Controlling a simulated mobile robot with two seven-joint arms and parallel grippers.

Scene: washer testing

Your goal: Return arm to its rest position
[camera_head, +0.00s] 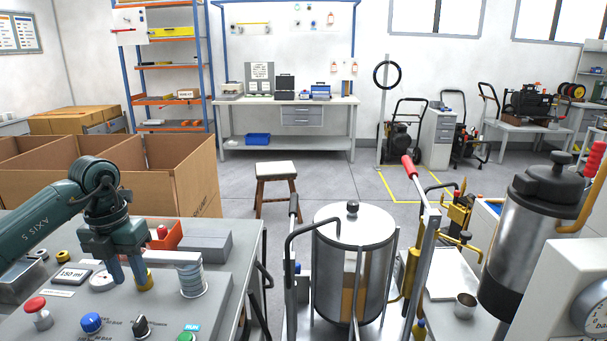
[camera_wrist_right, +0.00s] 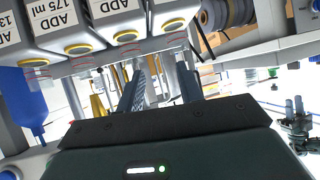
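My left arm (camera_head: 40,230) comes in from the left in the head view, over a grey control panel (camera_head: 85,315). My left gripper (camera_head: 127,273) points down with its two fingers apart and nothing visible between them. A brass knob (camera_head: 146,282) is close to the right finger; I cannot tell whether they touch. My right arm is not in the head view. In the right wrist view, the fingers of my right gripper (camera_wrist_right: 160,88) are apart, with nothing held between them. They point toward the underside of a row of dispensers.
A steel drum (camera_head: 352,255) stands at centre. Labelled dispensers (camera_wrist_right: 118,18) hang close above my right gripper. A stool (camera_head: 275,180) stands on open floor.

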